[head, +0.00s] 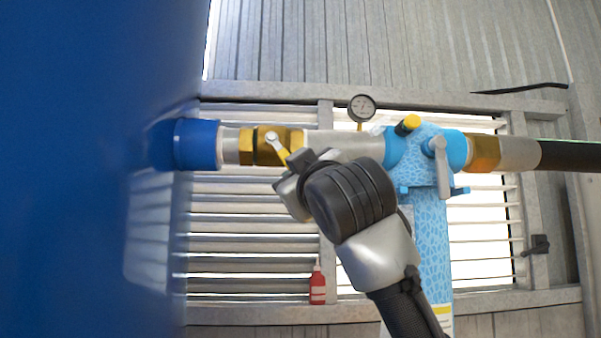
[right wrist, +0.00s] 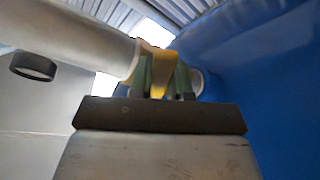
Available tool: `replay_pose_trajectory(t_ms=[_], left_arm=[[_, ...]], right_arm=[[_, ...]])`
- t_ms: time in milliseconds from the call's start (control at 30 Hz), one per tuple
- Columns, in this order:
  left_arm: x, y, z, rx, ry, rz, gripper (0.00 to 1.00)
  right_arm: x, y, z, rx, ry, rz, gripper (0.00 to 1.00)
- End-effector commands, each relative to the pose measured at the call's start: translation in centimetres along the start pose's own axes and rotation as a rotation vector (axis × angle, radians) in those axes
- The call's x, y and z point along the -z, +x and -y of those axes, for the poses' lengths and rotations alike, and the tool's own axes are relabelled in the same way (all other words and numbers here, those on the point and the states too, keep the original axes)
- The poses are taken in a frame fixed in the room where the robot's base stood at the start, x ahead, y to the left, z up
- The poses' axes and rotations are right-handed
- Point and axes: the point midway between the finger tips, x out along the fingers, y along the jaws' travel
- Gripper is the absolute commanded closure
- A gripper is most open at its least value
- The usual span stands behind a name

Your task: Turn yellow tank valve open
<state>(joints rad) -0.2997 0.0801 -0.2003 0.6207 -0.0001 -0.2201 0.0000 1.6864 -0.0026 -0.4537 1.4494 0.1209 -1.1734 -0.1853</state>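The yellow tank valve handle (head: 284,156) sits on a brass valve body (head: 262,146) in the pipe beside the blue tank. The handle slants down to the right from its silver pivot. My right gripper (right wrist: 160,78) reaches it from the lower right. In the right wrist view, its green fingers lie close on both sides of the yellow handle (right wrist: 158,68) and look closed on it. In the head view my right wrist hides the fingertips and the handle's lower end. My left gripper is not in view.
The large blue tank (head: 80,170) fills the left side. The pipe (head: 340,146) runs right to a light blue filter (head: 430,220) with a grey lever (head: 441,160). A gauge (head: 361,108) stands above the pipe. A red bottle (head: 317,288) stands on the window ledge.

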Motion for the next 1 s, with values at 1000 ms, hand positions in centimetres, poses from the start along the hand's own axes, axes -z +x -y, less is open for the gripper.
replay_pose_trajectory(t_ms=[1000], left_arm=[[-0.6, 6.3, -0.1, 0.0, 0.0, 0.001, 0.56]], right_arm=[[-0.1, -9.5, 0.1, -0.003, 0.001, -0.004, 0.56]])
